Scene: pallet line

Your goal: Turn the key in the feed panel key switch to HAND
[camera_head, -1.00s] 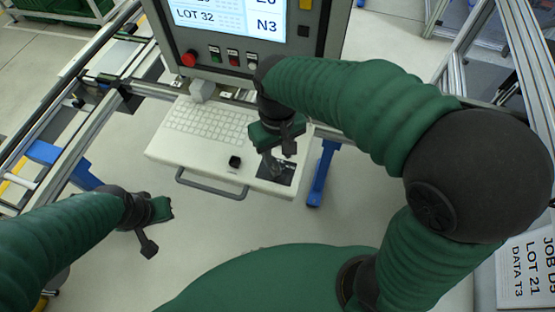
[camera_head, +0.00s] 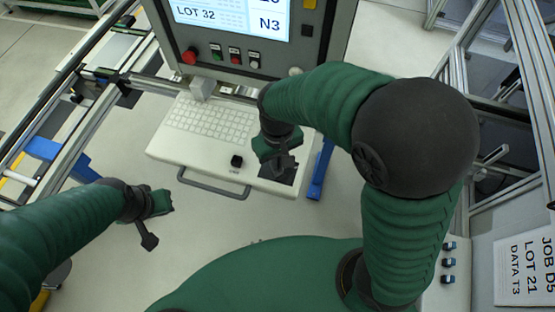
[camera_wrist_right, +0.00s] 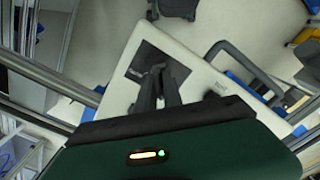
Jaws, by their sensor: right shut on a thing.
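My right gripper (camera_head: 284,168) is over the dark square plate (camera_head: 291,176) at the right end of the white keyboard shelf. In the right wrist view its two dark fingers (camera_wrist_right: 158,82) come close together over the same dark plate (camera_wrist_right: 139,66). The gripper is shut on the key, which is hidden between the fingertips. The switch under it and its position markings, including HAND, cannot be made out. My left gripper (camera_head: 168,203) hangs in free air left of the shelf; its finger opening is not clear.
A black knob (camera_head: 236,161) stands on the white shelf (camera_head: 180,150) left of the plate, with a grey handle (camera_head: 213,189) along the front. Behind is a screen panel (camera_head: 235,20) with a red button (camera_head: 189,57) and small switches. Metal rails (camera_head: 100,75) run at the left.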

